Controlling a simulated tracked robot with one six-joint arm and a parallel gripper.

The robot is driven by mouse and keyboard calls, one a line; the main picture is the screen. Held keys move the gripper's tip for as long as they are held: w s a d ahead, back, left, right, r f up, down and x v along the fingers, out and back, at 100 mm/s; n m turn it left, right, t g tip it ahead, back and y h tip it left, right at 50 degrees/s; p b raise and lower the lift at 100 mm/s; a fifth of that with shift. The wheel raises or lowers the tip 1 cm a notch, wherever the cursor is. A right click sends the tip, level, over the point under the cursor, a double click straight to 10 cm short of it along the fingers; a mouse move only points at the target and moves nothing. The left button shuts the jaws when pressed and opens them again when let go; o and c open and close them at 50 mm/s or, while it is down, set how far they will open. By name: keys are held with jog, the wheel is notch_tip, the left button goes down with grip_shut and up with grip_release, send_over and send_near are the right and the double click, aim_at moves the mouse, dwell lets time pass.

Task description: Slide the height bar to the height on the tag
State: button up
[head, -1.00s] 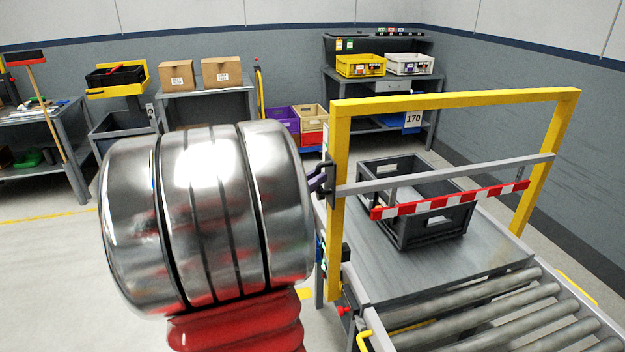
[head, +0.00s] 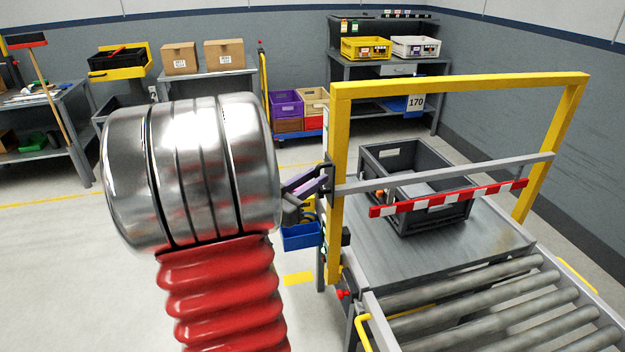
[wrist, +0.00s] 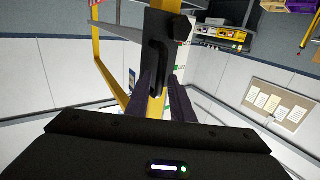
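The height bar is a grey crossbar (head: 440,173) across a yellow gate frame (head: 460,86), with a red-and-white striped strip (head: 450,197) hanging below it. It sits about midway up the posts. A black handle (wrist: 160,58) is at its left end, beside the left post. My gripper (head: 318,182) is at this handle; in the wrist view its two dark fingers (wrist: 165,90) close in on either side of the handle's lower end. Scale markings on the left post are too small to read.
A dark crate (head: 420,222) stands on the grey conveyor deck (head: 400,258) behind the bar. Rollers (head: 480,315) run toward the front right. A blue bin (head: 301,237) shows left of the left post. Open floor lies at the left.

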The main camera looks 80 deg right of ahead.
jog(key=shift+o, duration=0.8)
jog(key=v, duration=1.3)
jog(key=shift+w+a, duration=0.2)
jog(key=shift+a, duration=0.15)
jog(key=shift+f, duration=0.15)
